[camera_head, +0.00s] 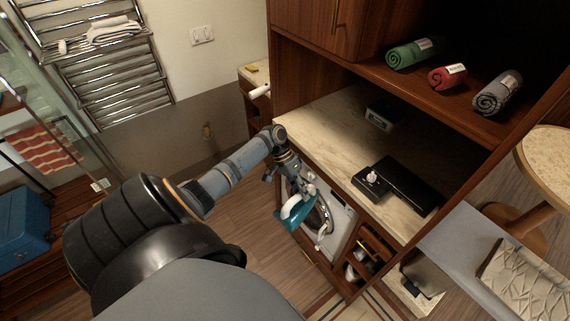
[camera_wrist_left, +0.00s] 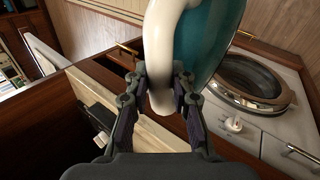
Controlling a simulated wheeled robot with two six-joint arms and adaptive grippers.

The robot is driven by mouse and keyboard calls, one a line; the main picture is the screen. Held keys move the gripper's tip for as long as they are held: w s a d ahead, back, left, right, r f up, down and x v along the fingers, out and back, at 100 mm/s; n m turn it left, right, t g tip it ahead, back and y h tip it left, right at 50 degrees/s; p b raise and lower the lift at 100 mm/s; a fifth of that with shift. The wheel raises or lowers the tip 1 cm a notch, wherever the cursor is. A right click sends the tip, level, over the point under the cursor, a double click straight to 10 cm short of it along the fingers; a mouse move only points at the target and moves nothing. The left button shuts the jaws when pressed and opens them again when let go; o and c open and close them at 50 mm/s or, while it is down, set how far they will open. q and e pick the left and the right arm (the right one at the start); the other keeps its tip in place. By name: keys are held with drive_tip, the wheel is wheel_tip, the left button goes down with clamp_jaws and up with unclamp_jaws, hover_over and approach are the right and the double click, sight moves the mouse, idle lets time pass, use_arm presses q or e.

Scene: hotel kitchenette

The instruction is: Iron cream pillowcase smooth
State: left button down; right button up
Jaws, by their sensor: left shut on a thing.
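My left gripper (camera_head: 303,192) is shut on the white handle of a teal iron (camera_head: 290,217). The iron hangs in the air in front of the washing machine. In the left wrist view, the white handle (camera_wrist_left: 158,50) passes between the fingers of my left gripper (camera_wrist_left: 158,82), with the teal body (camera_wrist_left: 208,45) behind it. The cream pillowcase (camera_head: 525,283) lies creased on a pale grey board (camera_head: 455,237) at the lower right, cut off by the picture edge. The iron is well apart from it, to its left. My right gripper is not in view.
A counter (camera_head: 325,120) holds a black tray (camera_head: 405,186) and a small dark box (camera_head: 380,118). Below is a washing machine (camera_head: 335,222). Rolled towels (camera_head: 415,52) sit on the shelf above. A round table (camera_head: 550,155) stands at right. Wooden floor (camera_head: 240,215) is open at left.

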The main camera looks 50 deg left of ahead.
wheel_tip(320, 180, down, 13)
drive_tip(key=b, duration=1.2)
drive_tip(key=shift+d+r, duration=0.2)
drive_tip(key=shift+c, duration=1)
use_arm(q)
drive_tip(key=d+f, duration=1.3)
drive_tip(key=d, duration=0.3)
drive_tip(key=shift+f, duration=0.35)
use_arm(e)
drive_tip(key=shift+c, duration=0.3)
